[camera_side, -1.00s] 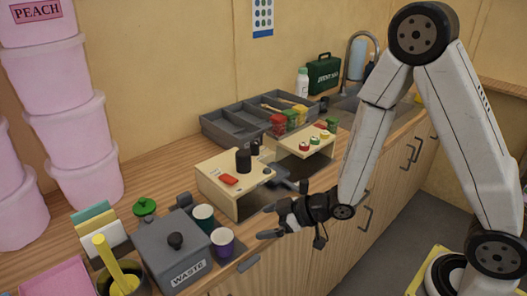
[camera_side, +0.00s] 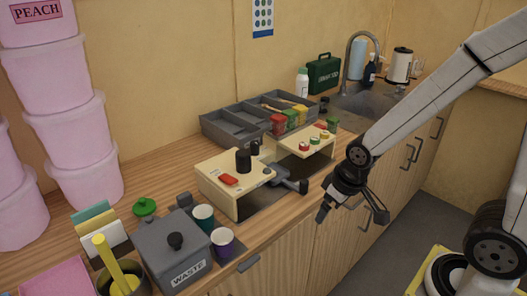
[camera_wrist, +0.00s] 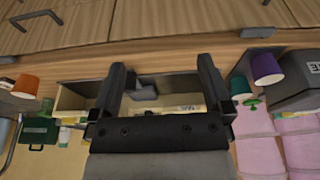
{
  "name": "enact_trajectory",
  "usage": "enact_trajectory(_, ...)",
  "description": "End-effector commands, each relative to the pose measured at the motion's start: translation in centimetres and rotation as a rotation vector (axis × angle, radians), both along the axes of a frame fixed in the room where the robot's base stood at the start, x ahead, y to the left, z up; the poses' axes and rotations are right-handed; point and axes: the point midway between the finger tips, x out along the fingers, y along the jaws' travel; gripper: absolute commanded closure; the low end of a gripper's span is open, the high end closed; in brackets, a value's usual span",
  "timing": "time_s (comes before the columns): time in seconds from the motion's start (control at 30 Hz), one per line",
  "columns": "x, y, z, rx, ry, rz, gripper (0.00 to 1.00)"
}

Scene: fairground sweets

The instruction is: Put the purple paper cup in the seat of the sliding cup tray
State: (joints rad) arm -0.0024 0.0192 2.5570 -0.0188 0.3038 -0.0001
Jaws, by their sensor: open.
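The purple paper cup (camera_side: 222,243) stands upright at the counter's front, right of the grey waste bin; it also shows at the right of the wrist view (camera_wrist: 267,66). A dark grey piece (camera_side: 290,180) juts from the front of the cream machine and looks like the sliding cup tray. It shows between my fingers in the wrist view (camera_wrist: 145,90); its seat cannot be made out. My gripper (camera_side: 350,210) is open and empty, in front of the counter edge, right of the machine and well away from the cup.
A teal cup (camera_side: 203,217) stands close behind the purple one. The waste bin (camera_side: 172,245) is just left of them. The cream machine (camera_side: 225,170) and a cream stand (camera_side: 305,150) fill the middle counter. A grey divided tray (camera_side: 222,128) lies behind.

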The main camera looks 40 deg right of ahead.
Motion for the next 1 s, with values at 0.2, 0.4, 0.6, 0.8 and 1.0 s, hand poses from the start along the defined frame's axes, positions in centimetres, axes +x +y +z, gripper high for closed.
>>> enact_trajectory(0.2, -0.7, 0.0, 0.3, 0.011, 0.033, -0.021, 0.03)
enact_trajectory(0.4, -0.7, 0.0, 0.3, 0.010, 0.032, -0.019, 0.06)
enact_trajectory(0.6, -0.6, 0.1, 0.3, 0.010, 0.030, -0.013, 0.06)
enact_trajectory(0.8, 1.4, 1.7, 0.5, 0.015, 0.017, 0.071, 0.06)
enact_trajectory(1.0, 5.6, 6.3, 1.0, 0.028, -0.018, 0.280, 0.06)
